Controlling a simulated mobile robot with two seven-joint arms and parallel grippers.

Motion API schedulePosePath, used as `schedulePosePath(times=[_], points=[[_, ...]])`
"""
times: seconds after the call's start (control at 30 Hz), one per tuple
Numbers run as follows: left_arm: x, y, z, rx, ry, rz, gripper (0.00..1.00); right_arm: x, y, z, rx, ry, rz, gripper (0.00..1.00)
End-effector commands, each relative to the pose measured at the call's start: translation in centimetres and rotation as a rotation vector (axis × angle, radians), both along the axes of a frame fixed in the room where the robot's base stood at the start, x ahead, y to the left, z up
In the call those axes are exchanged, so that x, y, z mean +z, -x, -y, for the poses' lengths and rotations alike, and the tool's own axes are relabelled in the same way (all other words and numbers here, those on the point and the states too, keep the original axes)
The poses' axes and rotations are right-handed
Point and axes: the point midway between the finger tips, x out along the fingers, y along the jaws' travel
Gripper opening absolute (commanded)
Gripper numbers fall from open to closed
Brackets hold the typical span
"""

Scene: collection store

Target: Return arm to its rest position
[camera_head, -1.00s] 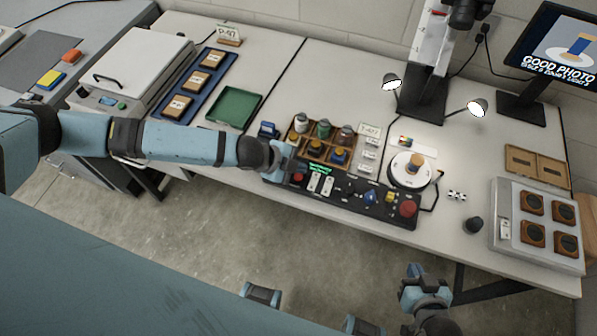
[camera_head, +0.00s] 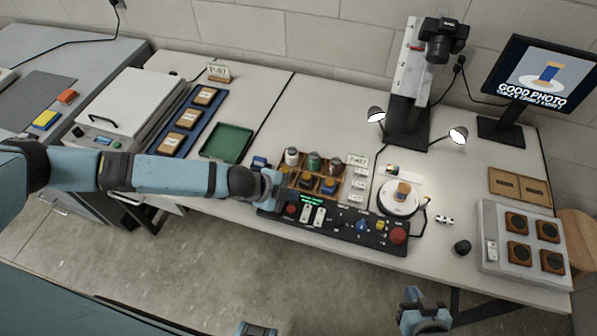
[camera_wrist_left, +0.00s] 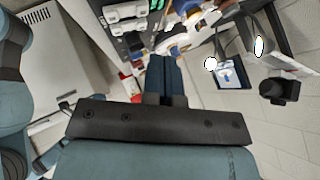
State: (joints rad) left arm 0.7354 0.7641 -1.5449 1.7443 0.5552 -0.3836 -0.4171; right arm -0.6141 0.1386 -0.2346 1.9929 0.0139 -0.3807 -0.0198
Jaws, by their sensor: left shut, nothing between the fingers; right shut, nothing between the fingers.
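My left arm reaches in from the left in the head view, across the front of the table. Its gripper (camera_head: 276,181) is over the left end of the black control panel (camera_head: 335,226), close to the wooden sorting tray. In the left wrist view the two dark blue fingers (camera_wrist_left: 165,78) are together with nothing between them. I cannot tell from the head view whether the fingers touch the panel. My right gripper (camera_head: 412,294) is low at the front, off the table's front edge, shut and empty.
The wooden tray (camera_head: 307,193) holds jars and stamps. A green tray (camera_head: 226,143) and blue tray (camera_head: 168,140) lie left. A monitor (camera_head: 541,76) reads GOOD PHOTO. A grey tray (camera_head: 490,269) is right. Open floor lies in front.

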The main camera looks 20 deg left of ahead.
Motion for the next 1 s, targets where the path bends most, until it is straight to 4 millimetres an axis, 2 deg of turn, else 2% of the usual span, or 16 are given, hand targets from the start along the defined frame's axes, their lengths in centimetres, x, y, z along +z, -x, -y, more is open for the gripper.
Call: schedulePosePath(times=[0.2, 0.27, 0.37, 0.43, 0.6, 0.7, 0.8, 0.87, 1.0], points=[[0.0, 0.0, 0.0, 0.000, 0.000, 0.000, 0.00, 0.1, 0.0, 0.0, 0.001, 0.001, 0.001, 0.00], [0.0, 0.3, 0.5, 0.000, 0.012, -0.004, 0.00, 0.1, 0.0, 0.0, 0.001, 0.001, 0.003, 0.00], [0.3, 1.5, 2.8, 0.009, 0.066, -0.018, 0.00, 0.3, 0.0, 0.0, 0.001, 0.000, 0.005, 0.00], [0.8, 2.7, 5.2, 0.026, 0.130, -0.032, 0.00, 0.4, 0.0, 0.0, 0.001, 0.000, 0.005, 0.00], [3.1, 5.5, 10.6, 0.128, 0.329, -0.080, 0.00, 0.9, -0.1, 0.1, 0.000, 0.002, 0.007, 0.00], [4.4, 6.5, 12.2, 0.219, 0.436, -0.110, 0.00, 1.1, -0.1, 0.1, -0.001, 0.002, 0.007, 0.00], [5.3, 7.2, 12.4, 0.331, 0.529, -0.139, 0.00, 1.3, -0.1, 0.2, -0.003, 0.005, 0.008, 0.00], [5.5, 7.6, 11.9, 0.408, 0.576, -0.156, 0.00, 1.4, -0.1, 0.3, -0.004, 0.005, 0.008, 0.00], [5.2, 8.7, 9.1, 0.612, 0.658, -0.192, 0.00, 1.7, -0.1, 0.4, -0.005, 0.006, 0.007, 0.00]])
